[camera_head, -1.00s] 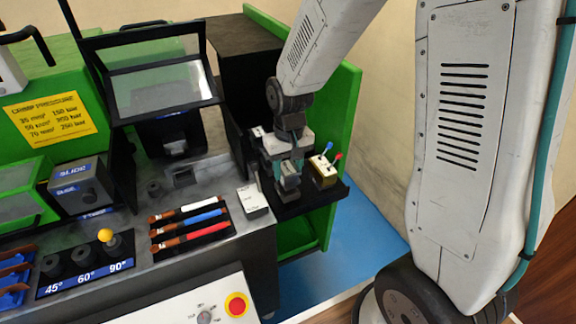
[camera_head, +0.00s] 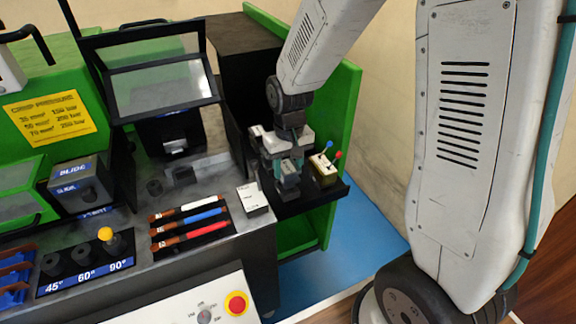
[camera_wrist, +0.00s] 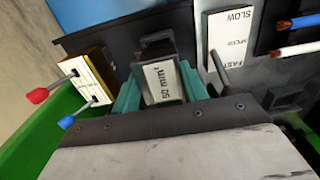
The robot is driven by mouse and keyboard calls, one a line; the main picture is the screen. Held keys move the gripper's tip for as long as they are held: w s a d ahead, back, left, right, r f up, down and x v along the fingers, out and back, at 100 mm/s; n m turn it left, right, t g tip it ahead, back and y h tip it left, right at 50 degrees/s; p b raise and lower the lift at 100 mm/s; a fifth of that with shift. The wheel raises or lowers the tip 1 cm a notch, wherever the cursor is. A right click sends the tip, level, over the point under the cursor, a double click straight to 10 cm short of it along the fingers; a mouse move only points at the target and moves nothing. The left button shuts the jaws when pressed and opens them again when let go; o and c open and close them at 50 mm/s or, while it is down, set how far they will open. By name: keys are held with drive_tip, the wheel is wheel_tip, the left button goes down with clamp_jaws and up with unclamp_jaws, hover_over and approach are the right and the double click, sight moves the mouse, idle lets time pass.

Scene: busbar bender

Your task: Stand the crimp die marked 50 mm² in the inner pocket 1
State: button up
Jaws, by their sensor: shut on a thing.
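The crimp die marked 50 mm² (camera_wrist: 163,80) is dark with a white label that reads "50 mm²" in the wrist view. My gripper (camera_wrist: 160,88) is shut on it, with a teal finger on each side. In the head view my gripper (camera_head: 288,180) holds the die (camera_head: 289,184) over the dark shelf (camera_head: 322,198) at the machine's right end. I cannot tell whether the die touches the shelf. I cannot pick out the inner pocket 1 in either view.
A brass-coloured block (camera_head: 324,171) with blue and red levers stands just right of my gripper. The white SLOW/FAST speed plate (camera_head: 253,198) and its lever are on the left. A green panel (camera_head: 340,135) rises behind. Colored cables (camera_head: 190,222) lie further left.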

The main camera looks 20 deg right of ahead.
sight(288, 166)
drive_tip(key=shift+f, duration=1.5)
drive_tip(key=o, duration=1.2)
drive_tip(key=shift+c, duration=0.2)
wheel_tip(288, 166, up, 8)
drive_tip(key=shift+f, duration=0.1)
drive_tip(key=shift+s, duration=0.1)
drive_tip(key=s+d+r, duration=0.1)
drive_tip(key=s+r, duration=0.6)
drive_tip(key=s, duration=0.4)
drive_tip(key=s+d+r+t, duration=0.1)
drive_tip(key=s+r, duration=0.7)
drive_tip(key=s, duration=0.3)
drive_tip(key=shift+s+d+r, duration=0.15)
drive_tip(key=shift+s+d, duration=0.25)
